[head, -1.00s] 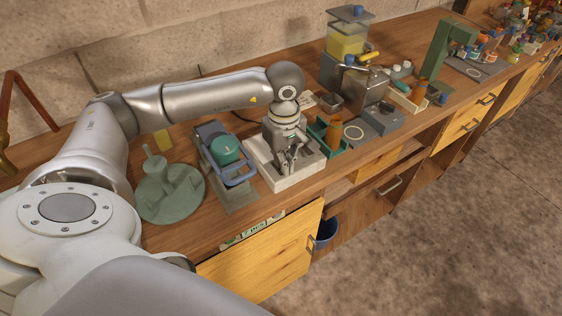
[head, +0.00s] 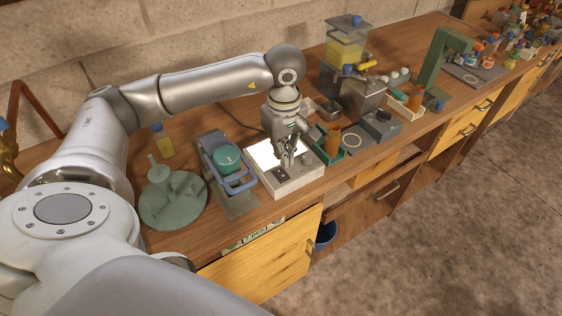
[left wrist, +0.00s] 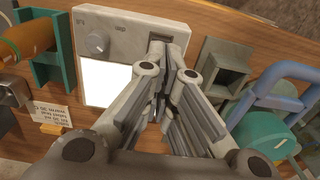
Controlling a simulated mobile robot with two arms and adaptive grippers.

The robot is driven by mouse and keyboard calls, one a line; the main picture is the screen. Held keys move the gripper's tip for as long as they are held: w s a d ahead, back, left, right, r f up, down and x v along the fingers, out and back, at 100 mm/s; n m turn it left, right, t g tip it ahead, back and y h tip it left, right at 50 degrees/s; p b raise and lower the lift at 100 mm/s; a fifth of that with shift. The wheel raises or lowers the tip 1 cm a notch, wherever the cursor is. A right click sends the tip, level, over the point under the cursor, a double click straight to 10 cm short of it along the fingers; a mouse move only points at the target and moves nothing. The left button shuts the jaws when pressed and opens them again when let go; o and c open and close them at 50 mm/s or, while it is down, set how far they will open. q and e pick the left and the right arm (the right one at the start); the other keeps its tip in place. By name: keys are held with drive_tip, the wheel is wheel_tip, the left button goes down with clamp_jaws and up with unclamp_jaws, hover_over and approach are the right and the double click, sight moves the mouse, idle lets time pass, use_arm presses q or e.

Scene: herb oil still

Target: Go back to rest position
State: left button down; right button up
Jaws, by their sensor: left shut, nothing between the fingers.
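My left gripper (head: 288,160) is shut and empty. It hangs above the white box (head: 292,184), whose top has a bright lit panel (head: 262,153). In the left wrist view the shut fingers (left wrist: 160,112) point toward the box's front part, next to a knob (left wrist: 97,44) and the lit panel (left wrist: 107,82). I cannot tell exactly how high the fingertips are above the box. My left arm (head: 200,88) reaches across the bench from the left. My right gripper is not in view.
Left of the box stand a device with a blue handle and teal lid (head: 227,158) and a green round stand (head: 172,202). Right of it are a teal holder (head: 350,139) and a grey machine with a yellow-filled hopper (head: 345,52). A wooden drawer (head: 270,262) is below.

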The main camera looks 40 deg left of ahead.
use_arm(q)
drive_tip(key=shift+r, duration=0.3)
